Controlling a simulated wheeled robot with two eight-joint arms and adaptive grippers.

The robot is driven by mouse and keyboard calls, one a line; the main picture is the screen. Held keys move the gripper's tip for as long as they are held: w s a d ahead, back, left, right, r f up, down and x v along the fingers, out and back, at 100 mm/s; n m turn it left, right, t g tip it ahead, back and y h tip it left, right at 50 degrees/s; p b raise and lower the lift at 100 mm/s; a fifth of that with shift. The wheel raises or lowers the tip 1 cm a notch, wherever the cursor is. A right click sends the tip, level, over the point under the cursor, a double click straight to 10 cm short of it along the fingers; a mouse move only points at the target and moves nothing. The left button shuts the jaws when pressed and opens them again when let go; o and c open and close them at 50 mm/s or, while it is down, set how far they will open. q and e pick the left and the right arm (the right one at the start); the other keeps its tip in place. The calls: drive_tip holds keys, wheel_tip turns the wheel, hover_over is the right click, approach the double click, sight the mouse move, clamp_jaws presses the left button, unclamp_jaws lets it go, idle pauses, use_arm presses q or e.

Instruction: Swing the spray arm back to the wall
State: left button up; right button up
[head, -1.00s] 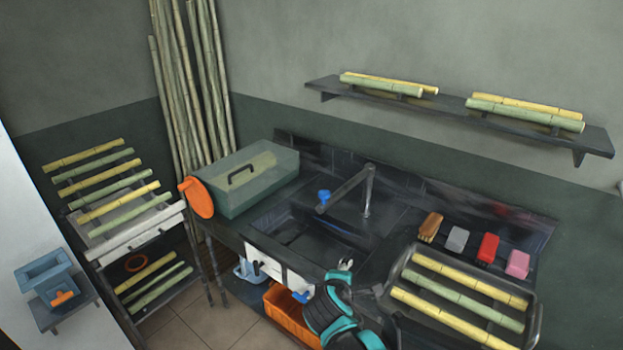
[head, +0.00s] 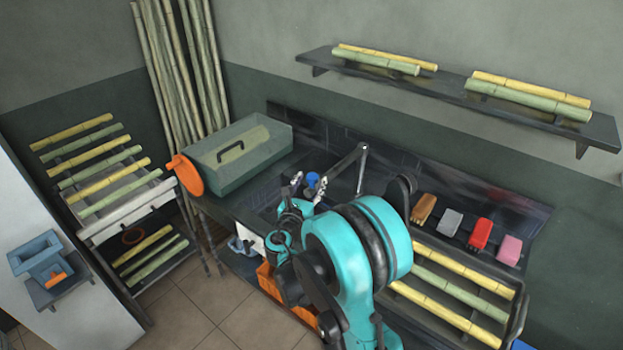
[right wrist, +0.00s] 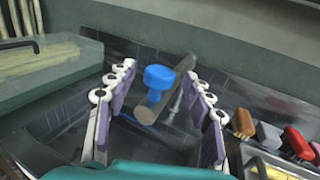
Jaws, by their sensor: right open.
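The spray arm (head: 345,165) is a dark bar on an upright post above the sink, reaching out from the wall side toward the front left. A blue knob (head: 312,179) sits at its free end. My right gripper (head: 305,186) is open beside this end. In the right wrist view the blue knob (right wrist: 159,77) and the bar's end (right wrist: 146,112) lie between the two spread fingers, apart from both pads. My right arm hides much of the sink. My left gripper is not in view.
A green-grey clear box (head: 240,155) with an orange disc (head: 186,174) stands left of the sink. A wall shelf (head: 450,85) holds cane above.

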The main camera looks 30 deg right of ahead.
drive_tip(key=shift+x, duration=1.2)
drive_tip(key=shift+c, duration=0.3)
clamp_jaws()
